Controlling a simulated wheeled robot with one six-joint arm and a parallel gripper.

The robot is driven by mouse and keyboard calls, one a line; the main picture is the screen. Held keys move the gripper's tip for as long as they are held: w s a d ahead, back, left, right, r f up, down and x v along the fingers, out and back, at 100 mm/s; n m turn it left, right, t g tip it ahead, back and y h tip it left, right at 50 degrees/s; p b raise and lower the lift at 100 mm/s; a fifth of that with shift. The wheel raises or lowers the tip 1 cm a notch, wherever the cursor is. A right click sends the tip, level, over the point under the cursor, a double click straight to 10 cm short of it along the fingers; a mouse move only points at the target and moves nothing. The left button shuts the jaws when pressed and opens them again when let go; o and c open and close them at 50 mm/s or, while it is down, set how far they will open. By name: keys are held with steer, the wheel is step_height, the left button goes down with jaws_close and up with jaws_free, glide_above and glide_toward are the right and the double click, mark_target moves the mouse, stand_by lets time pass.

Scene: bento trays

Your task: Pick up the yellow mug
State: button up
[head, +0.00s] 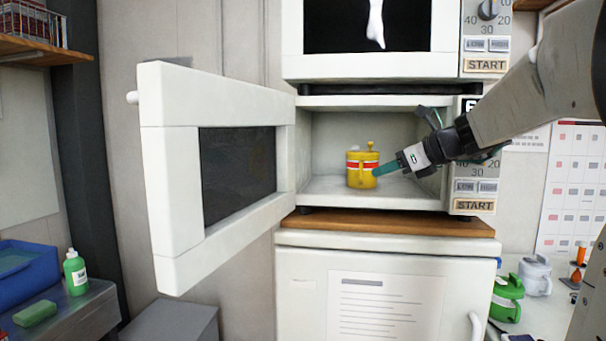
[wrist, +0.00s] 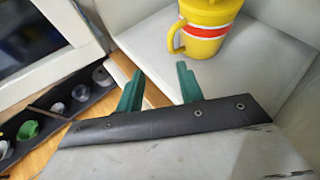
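The yellow mug (head: 361,171) stands upright on the floor of the open lower microwave. It has a red and white band and a lid with a knob. In the wrist view the mug (wrist: 213,27) is cut off at the top edge, and its handle points left toward my gripper. My gripper (wrist: 158,84) has its two green fingers spread apart with nothing between them. They are short of the mug in the wrist view. In the head view my gripper (head: 394,148) reaches in from the right, with a finger overlapping the mug's right side.
The microwave door (head: 164,140) hangs open to the left. The lower microwave's control panel (head: 474,195) borders the opening on the right. An upper microwave (head: 372,66) sits above.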

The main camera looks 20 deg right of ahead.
mark_target(362, 171)
steer(key=shift+m+t, duration=0.4)
steer(key=shift+m, duration=0.2)
steer(key=x, duration=0.2)
steer(key=d+x, duration=0.1)
steer(key=x, duration=0.4)
steer(key=shift+w+d, duration=0.3)
steer(key=shift+w, duration=0.15)
jaws_close()
